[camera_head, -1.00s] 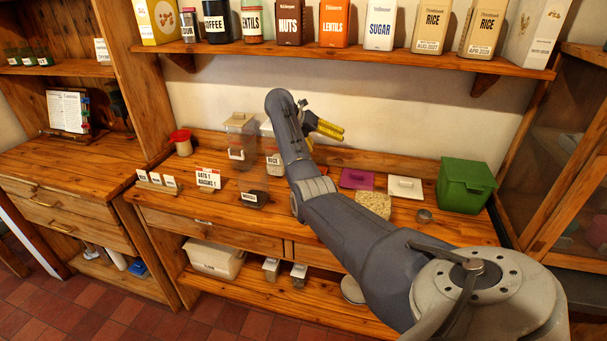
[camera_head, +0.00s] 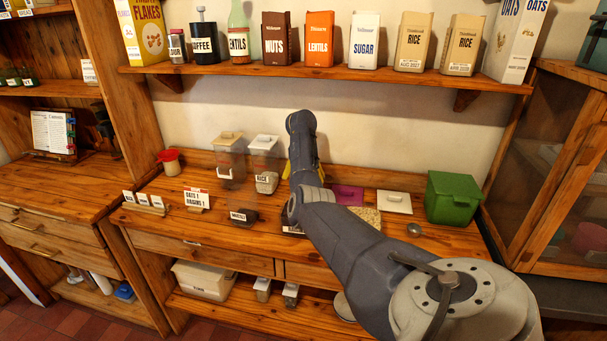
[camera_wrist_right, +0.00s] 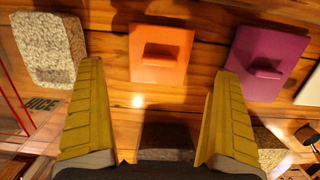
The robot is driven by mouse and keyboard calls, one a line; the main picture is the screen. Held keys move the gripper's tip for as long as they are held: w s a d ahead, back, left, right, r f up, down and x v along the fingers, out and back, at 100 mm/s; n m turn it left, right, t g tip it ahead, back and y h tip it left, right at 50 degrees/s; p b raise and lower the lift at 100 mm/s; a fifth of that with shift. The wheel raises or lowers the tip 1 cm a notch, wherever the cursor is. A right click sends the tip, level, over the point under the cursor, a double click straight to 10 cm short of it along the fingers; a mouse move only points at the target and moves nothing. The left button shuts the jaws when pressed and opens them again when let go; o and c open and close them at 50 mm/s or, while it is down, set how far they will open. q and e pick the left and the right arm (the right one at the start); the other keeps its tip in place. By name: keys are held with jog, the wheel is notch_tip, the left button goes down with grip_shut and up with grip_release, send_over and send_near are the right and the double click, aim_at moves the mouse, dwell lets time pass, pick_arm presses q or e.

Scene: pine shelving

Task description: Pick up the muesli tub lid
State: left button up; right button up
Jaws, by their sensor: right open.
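My right gripper (camera_wrist_right: 157,78) is open and empty, with its yellow fingers over the shelf top. An orange lid (camera_wrist_right: 160,68) with a raised handle lies flat beyond and between the fingertips in the wrist view; my arm hides it in the head view. A purple lid (camera_wrist_right: 268,62) lies to its right, also in the head view (camera_head: 348,195). A white lid (camera_head: 394,202) lies further right. No lid shows a muesli mark, so I cannot tell which is the muesli one. A low tub with dark contents (camera_head: 243,215) has a label I cannot read surely. My left gripper is not in view.
Two clear lidded tubs (camera_head: 229,155) (camera_head: 263,160) stand at the back. A green box (camera_head: 452,197) stands at the right and a small metal tin (camera_head: 414,229) in front of it. The upper shelf (camera_head: 330,74) with packets overhangs the wall behind.

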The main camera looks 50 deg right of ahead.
jog(key=shift+w+d+f, duration=0.1)
jog(key=shift+d+f, duration=0.05)
jog(key=shift+f, duration=0.8)
jog(key=shift+w+d+f, duration=0.1)
jog(key=shift+f, duration=0.85)
jog(key=shift+w+d+f, duration=0.1)
jog(key=shift+d+f, duration=0.05)
jog(key=shift+f, duration=0.8)
jog(key=shift+c, duration=0.6)
jog(key=c, duration=0.8)
